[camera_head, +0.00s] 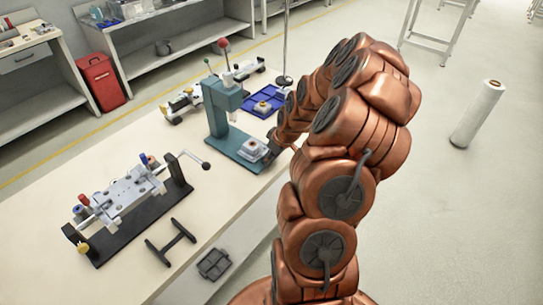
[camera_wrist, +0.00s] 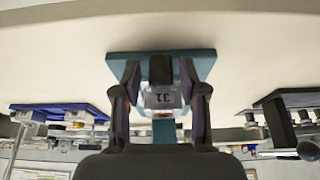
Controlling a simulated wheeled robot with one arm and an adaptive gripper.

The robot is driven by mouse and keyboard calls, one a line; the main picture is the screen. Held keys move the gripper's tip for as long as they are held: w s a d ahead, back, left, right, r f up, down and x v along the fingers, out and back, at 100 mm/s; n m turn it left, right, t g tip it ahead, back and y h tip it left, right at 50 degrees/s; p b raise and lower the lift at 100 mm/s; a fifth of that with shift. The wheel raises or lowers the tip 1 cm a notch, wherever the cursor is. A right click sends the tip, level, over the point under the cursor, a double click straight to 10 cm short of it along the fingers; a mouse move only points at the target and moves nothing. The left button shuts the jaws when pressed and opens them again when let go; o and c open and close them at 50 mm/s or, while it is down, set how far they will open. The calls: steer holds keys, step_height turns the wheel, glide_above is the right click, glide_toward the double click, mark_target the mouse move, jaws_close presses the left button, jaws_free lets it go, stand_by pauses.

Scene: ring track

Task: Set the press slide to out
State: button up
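The teal press (camera_head: 222,112) stands on the bench, with a red-knobbed lever on top. Its flat teal base (camera_head: 232,152) carries a white block (camera_head: 253,147) with a small brownish top, which I take to be on the slide. In the wrist view, upside down, the teal plate (camera_wrist: 205,58), a dark piece (camera_wrist: 160,68) and a pale block with dark marks (camera_wrist: 161,97) show between my fingers. My gripper (camera_wrist: 160,75) is open around the dark piece, with gaps visible at both sides. In the head view my arm partly hides the gripper at the base's near right end.
A blue tray (camera_head: 263,101) lies behind the press. A clamp fixture on a black base (camera_head: 128,205) and a black bar piece (camera_head: 171,241) occupy the bench's front left. Another fixture (camera_head: 180,105) stands behind the press. A white roll (camera_head: 478,114) stands on the floor at right.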

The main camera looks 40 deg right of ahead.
steer(key=shift+o, duration=0.2)
steer(key=shift+r, duration=0.15)
steer(key=v, duration=1.1)
steer(key=shift+r, duration=0.3)
steer(key=shift+s+a, duration=0.1)
steer(key=shift+s, duration=0.05)
steer(key=s+a+r+g, duration=0.2)
steer(key=s+a+r, duration=0.1)
steer(key=a, duration=0.7)
steer(key=s+a+r+g, duration=0.1)
steer(key=s+a+r, duration=0.15)
steer(key=a, duration=0.85)
steer(key=s+a+r+g, duration=0.1)
steer(key=s+a, duration=0.3)
steer(key=s, duration=0.4)
steer(key=s+a+r+m+g, duration=0.1)
steer(key=s+a+g, duration=0.1)
steer(key=s+a, duration=0.3)
steer(key=s, duration=0.4)
steer(key=shift+a+m+h, duration=0.2)
steer(key=shift+m+h, duration=0.1)
steer(key=shift+c, duration=0.4)
